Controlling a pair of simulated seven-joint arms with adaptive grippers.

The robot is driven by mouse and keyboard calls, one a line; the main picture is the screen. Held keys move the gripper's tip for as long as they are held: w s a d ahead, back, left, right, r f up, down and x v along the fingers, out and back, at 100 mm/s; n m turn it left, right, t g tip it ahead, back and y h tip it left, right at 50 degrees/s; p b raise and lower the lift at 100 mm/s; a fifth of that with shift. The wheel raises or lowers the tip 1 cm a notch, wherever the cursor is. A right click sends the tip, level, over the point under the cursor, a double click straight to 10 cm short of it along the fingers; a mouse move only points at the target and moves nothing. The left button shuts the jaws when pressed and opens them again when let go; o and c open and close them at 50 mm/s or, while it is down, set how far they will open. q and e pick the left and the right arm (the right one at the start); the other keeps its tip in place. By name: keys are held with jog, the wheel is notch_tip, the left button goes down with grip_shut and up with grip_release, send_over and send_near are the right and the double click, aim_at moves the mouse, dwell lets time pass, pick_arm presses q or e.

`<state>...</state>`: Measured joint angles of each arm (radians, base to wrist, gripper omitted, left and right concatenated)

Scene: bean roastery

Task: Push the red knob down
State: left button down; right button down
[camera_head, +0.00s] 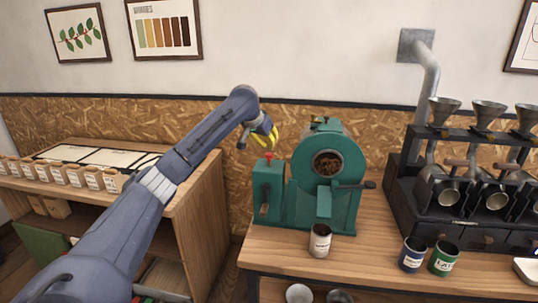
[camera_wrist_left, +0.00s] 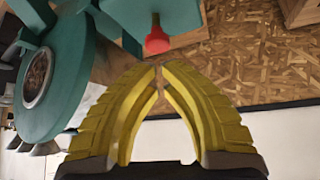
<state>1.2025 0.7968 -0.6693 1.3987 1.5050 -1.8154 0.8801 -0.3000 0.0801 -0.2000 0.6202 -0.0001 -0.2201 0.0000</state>
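The red knob (camera_head: 268,156) sits on a short stem on top of the small box at the left of the green roasting machine (camera_head: 273,175). My left gripper (camera_head: 273,137), with yellow fingers, is just above the knob in the head view. In the left wrist view the red knob (camera_wrist_left: 157,42) shows just beyond the fingertips of the left gripper (camera_wrist_left: 160,68). The two fingertips meet or nearly meet, with nothing between them. I cannot tell whether they touch the knob. My right gripper is in neither view.
A metal can (camera_head: 320,241) stands in front of the machine on the wooden table (camera_head: 385,262). A blue can (camera_head: 412,255) and a green can (camera_head: 444,258) stand to the right, before a dark multi-drum machine (camera_head: 405,190). A shelf with labelled boxes (camera_head: 75,176) is at left.

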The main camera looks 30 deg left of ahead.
aim_at(268, 155)
pick_arm(q)
jog(key=shift+f, duration=0.25)
jog(key=shift+f, duration=0.35)
jog(key=shift+f, duration=0.35)
jog(key=shift+f, duration=1.75)
jog(key=shift+r, duration=4.1)
